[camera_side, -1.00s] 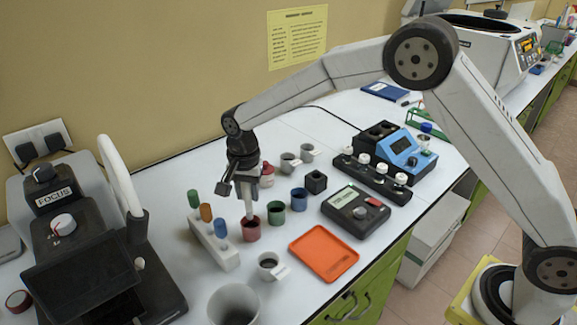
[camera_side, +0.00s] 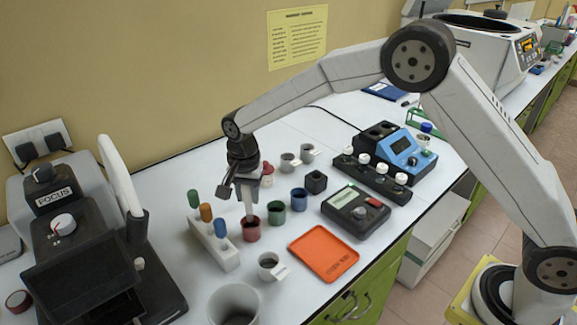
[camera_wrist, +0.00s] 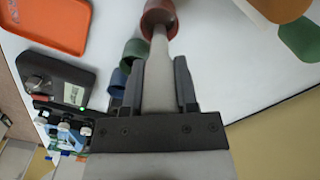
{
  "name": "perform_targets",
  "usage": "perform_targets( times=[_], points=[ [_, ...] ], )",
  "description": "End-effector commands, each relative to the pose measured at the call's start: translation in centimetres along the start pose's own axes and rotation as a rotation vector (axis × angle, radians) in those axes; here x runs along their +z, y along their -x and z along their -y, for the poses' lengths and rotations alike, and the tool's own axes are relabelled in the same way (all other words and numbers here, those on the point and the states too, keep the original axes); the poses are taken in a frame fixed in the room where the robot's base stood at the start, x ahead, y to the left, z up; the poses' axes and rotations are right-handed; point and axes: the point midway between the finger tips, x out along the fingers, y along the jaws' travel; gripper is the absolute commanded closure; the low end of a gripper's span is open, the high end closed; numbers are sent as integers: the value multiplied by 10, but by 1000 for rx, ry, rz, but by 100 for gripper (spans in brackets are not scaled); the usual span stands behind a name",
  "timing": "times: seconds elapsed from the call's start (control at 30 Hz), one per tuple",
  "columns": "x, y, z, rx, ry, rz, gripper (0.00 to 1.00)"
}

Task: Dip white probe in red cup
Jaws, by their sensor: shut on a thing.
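The red cup (camera_side: 251,232) stands on the white bench, left of a green cup and a blue cup. My gripper (camera_side: 247,183) is above it, shut on the white probe (camera_side: 248,205). The probe hangs nearly upright with its lower end at the mouth of the red cup. In the wrist view, the white probe (camera_wrist: 159,75) runs between the fingers of my gripper (camera_wrist: 158,85), and its tip reaches inside the rim of the red cup (camera_wrist: 165,14). The tip itself is hidden by the cup, so I cannot tell how deep it is.
A rack (camera_side: 215,247) with several coloured-top tubes stands close left. The green cup (camera_side: 276,212) and blue cup (camera_side: 299,199) stand close right. An orange tray (camera_side: 324,252) and a black meter (camera_side: 356,210) lie further right. A small grey cup (camera_side: 268,268) is in front.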

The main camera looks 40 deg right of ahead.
Motion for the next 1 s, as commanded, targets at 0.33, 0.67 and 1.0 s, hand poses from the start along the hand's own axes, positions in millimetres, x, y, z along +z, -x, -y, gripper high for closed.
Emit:
perform_targets(
  times=[0.33,0.67,1.0],
  points=[
    [0,-8,0,1,0,0,100],
    [0,-14,0,1,0,0,100],
    [0,-18,0,0,0,0,100]
  ],
)
